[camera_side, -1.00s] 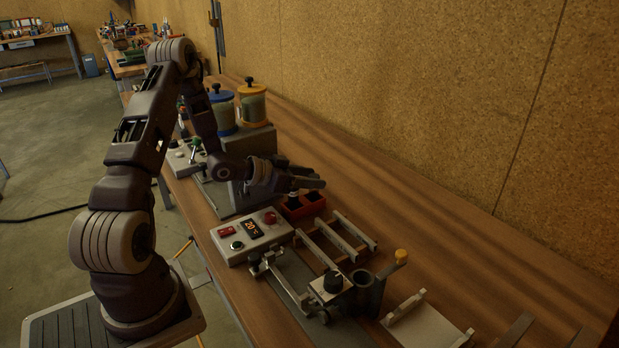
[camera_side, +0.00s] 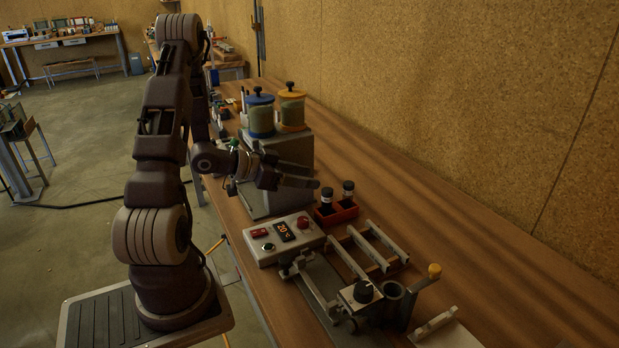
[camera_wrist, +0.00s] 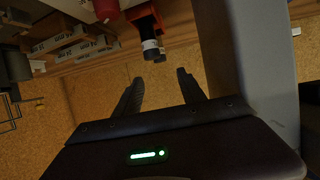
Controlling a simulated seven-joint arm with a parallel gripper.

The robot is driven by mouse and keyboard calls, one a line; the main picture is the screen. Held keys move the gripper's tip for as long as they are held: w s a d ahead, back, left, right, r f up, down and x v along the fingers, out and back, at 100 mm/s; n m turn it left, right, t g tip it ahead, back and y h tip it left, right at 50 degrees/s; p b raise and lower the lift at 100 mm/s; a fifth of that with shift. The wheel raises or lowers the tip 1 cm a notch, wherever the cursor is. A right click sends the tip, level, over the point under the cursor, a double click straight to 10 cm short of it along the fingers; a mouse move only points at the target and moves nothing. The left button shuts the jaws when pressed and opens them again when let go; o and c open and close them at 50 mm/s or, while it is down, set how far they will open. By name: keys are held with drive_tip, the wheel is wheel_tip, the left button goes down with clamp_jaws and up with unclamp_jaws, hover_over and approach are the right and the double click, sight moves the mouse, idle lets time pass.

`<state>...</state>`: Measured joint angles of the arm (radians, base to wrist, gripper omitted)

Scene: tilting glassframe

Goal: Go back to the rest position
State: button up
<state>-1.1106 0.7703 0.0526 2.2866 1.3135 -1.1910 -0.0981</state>
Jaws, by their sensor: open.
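My gripper (camera_side: 300,184) is raised above the bench, left of the red holder, and its jaws are empty. In the wrist view my gripper (camera_wrist: 158,90) shows two fingers spread apart with nothing between them. Two dark-capped vials, a left one (camera_side: 326,200) and a right one (camera_side: 348,192), stand in the red holder (camera_side: 343,215). In the wrist view one vial (camera_wrist: 151,45) hangs into the picture beyond the fingertips, apart from them.
A control box (camera_side: 284,241) with a lit display stands below my gripper. A slatted rack (camera_side: 370,250) and a clamp fixture with a dark knob (camera_side: 363,291) lie in front. Blue-lidded (camera_side: 261,115) and yellow-lidded (camera_side: 292,108) jars stand on a grey block behind. The bench's right side is clear.

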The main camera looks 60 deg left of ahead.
drive_tip(key=w+d+r+g+y, duration=0.1)
drive_tip(key=d+r+g+y, duration=0.4)
drive_tip(key=r, duration=0.7)
drive_tip(key=s+d+r+n+g+h, duration=0.1)
drive_tip(key=s+d+r+g+h, duration=0.1)
drive_tip(key=s+d, duration=1.7)
drive_tip(key=shift+s+d+r+g+h, duration=0.3)
drive_tip(key=shift+d+r+g+h, duration=0.15)
drive_tip(key=shift+h, duration=0.25)
